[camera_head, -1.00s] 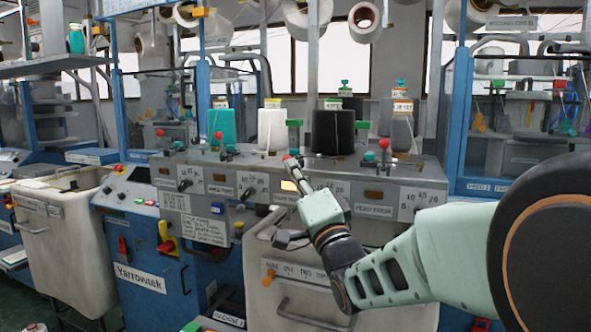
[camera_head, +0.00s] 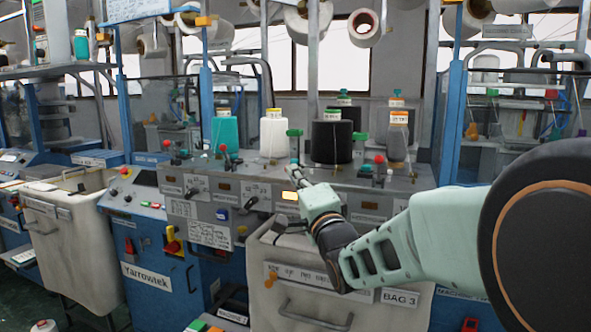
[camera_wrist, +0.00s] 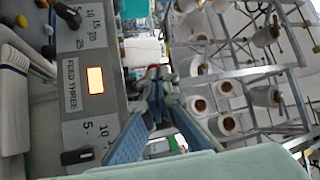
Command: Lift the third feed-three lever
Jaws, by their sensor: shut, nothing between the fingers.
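The feed-three panel shows a lit amber window (camera_head: 290,195), which also shows in the wrist view (camera_wrist: 95,80) beside a "FEED THREE" label. My gripper (camera_head: 296,172) is shut and empty, its tips at the top ledge above this panel. It reaches up the middle of the wrist view (camera_wrist: 155,75). Small ball-topped levers stand on the ledge: red ones to the left (camera_head: 222,148) and right (camera_head: 378,158).
A tall green-topped post (camera_head: 294,143) rises close behind my fingertips. A pale bag bin (camera_head: 290,275) hangs below my arm.

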